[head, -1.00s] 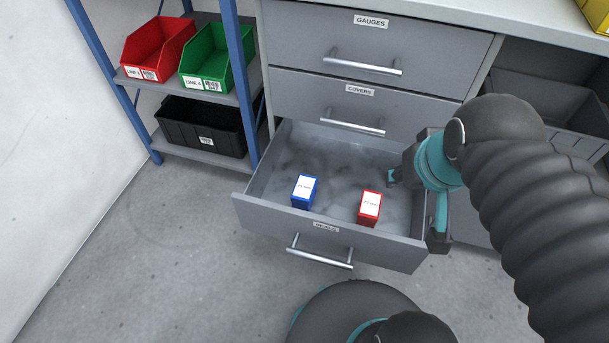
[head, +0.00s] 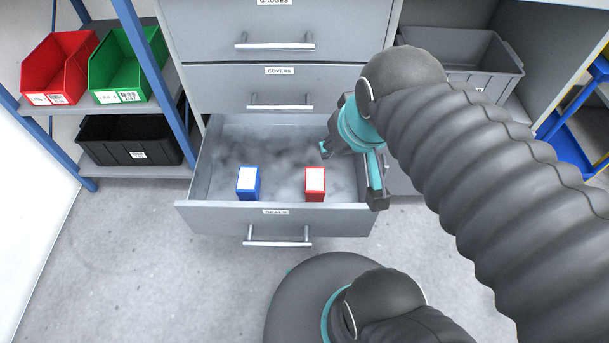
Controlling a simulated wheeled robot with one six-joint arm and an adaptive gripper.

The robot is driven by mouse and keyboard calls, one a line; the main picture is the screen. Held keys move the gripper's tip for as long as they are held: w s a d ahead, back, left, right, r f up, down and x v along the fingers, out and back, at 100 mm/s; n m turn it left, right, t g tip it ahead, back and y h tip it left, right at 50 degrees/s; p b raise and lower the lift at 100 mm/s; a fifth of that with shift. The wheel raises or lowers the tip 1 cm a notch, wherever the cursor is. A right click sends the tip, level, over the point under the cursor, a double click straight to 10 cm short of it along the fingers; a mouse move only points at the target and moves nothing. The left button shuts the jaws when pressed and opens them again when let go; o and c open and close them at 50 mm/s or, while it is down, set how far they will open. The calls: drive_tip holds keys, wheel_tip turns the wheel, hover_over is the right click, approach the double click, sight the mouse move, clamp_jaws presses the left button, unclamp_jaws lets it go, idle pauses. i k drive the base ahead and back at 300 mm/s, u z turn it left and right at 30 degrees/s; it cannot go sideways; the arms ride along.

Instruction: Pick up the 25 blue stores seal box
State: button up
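The blue box (head: 248,183) with a white label on top stands in the open lower drawer (head: 230,217), left of the middle. Its label text is too small to read. A red box (head: 315,184) with a white label stands to its right, with a gap between them. My gripper (head: 350,172) is at the right side of the drawer, right of the red box and apart from both boxes. One finger is over the drawer and the other is outside near its right wall. The fingers are spread and nothing is between them except perhaps the drawer's side wall.
Closed drawers labelled GAUGES (head: 285,28) and COVERS (head: 285,90) stand above the open one. A shelf at left holds a red bin (head: 58,68), a green bin (head: 122,65) and a black crate (head: 128,140). A grey bin (head: 465,62) sits at right.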

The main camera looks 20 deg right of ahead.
sight(249, 181)
drive_tip(key=k, duration=0.5)
drive_tip(key=z, duration=1.95)
drive_tip(key=k, duration=0.8)
drive_tip(key=u, duration=1)
drive_tip(key=i, duration=0.45)
drive_tip(key=z, duration=0.05)
